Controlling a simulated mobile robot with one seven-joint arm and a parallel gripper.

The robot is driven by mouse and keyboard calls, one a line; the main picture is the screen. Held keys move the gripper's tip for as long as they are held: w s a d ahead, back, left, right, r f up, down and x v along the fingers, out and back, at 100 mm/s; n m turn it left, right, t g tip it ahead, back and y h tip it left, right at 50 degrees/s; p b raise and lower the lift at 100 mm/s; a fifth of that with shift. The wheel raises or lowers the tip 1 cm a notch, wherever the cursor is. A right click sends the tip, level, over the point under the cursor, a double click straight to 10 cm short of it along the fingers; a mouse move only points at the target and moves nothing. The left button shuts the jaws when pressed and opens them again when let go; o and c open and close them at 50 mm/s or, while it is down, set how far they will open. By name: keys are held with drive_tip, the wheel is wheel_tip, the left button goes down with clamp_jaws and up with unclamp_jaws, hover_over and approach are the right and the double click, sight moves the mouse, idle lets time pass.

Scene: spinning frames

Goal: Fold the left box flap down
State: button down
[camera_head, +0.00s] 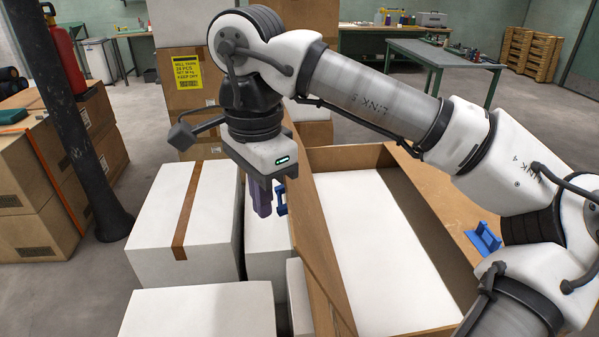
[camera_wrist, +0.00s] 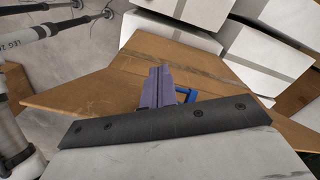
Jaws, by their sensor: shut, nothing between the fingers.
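A large open cardboard box (camera_head: 345,157) with a white interior stands at centre right in the head view. Its left flap (camera_head: 318,240) stands up steeply and shows as a narrow brown strip; the wrist view shows it broad (camera_wrist: 105,85). A blue handle (camera_head: 281,199) sits at this flap, on its left side, and also shows in the wrist view (camera_wrist: 186,94). My gripper (camera_head: 263,208) points down beside the handle, left of the flap. Its purple fingers (camera_wrist: 158,82) are shut and empty. I cannot tell whether they touch the flap.
The right flap (camera_head: 440,195) slopes outward with another blue handle (camera_head: 484,237). White boxes (camera_head: 185,225) crowd the left side, close to my gripper. A dark post (camera_head: 75,120) and stacked cartons (camera_head: 40,200) stand farther left. A green table (camera_head: 440,55) is behind.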

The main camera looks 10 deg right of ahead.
drive_tip(key=shift+d, duration=0.1)
drive_tip(key=shift+d+r, duration=0.15)
drive_tip(key=shift+d, duration=1.65)
drive_tip(key=shift+d+r, duration=0.1)
drive_tip(key=shift+d, duration=1.65)
drive_tip(key=d, duration=0.1)
drive_tip(key=d+p, duration=0.1)
drive_tip(key=d, duration=0.1)
drive_tip(key=d+p, duration=0.1)
drive_tip(key=d, duration=0.1)
drive_tip(key=shift+d+r, duration=0.25)
drive_tip(key=shift+r, duration=0.15)
